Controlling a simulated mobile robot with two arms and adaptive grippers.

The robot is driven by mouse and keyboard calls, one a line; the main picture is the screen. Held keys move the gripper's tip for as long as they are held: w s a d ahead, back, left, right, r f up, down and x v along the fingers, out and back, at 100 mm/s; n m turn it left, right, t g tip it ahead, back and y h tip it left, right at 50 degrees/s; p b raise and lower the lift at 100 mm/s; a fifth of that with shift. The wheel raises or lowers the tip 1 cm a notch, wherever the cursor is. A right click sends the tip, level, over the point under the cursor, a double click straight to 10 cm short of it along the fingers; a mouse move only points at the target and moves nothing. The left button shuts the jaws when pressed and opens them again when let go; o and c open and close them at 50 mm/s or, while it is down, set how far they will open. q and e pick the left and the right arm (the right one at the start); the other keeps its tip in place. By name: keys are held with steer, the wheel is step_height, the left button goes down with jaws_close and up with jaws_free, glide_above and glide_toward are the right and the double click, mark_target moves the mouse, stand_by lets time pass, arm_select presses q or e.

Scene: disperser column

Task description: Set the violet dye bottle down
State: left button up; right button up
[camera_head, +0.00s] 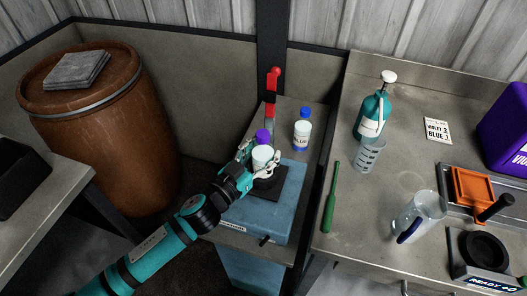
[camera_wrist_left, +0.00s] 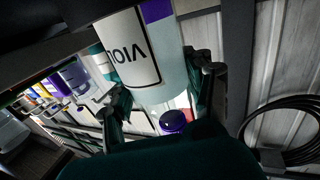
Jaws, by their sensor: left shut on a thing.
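The violet dye bottle (camera_head: 262,155) is white with a violet cap. My left gripper (camera_head: 260,168) is shut around its body and holds it upright over the black pad (camera_head: 268,188) on top of a blue box-shaped device (camera_head: 262,218). I cannot tell whether its base touches the pad. In the left wrist view the bottle (camera_wrist_left: 140,55) appears upside down between the fingers, with part of a "VIOL" label and its violet cap showing. My right gripper is in neither view.
A blue-capped bottle (camera_head: 302,134) and a red-handled tool (camera_head: 271,88) stand just behind. To the right, the metal bench holds a green rod (camera_head: 332,198), a beaker (camera_head: 368,155), a teal pump bottle (camera_head: 372,115) and a jug (camera_head: 416,212). A rusty barrel (camera_head: 110,130) stands left.

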arm_select(q)
steer(key=shift+f, duration=0.15)
steer(key=o, duration=1.5)
steer(key=shift+c, duration=0.2)
steer(key=shift+r, duration=0.2)
steer(key=shift+s+a+f, duration=0.15)
steer(key=shift+s+a, duration=0.05)
steer(key=shift+s, duration=0.05)
steer(key=b+v, duration=0.2)
steer(key=v, duration=0.9)
steer(key=shift+s, duration=0.2)
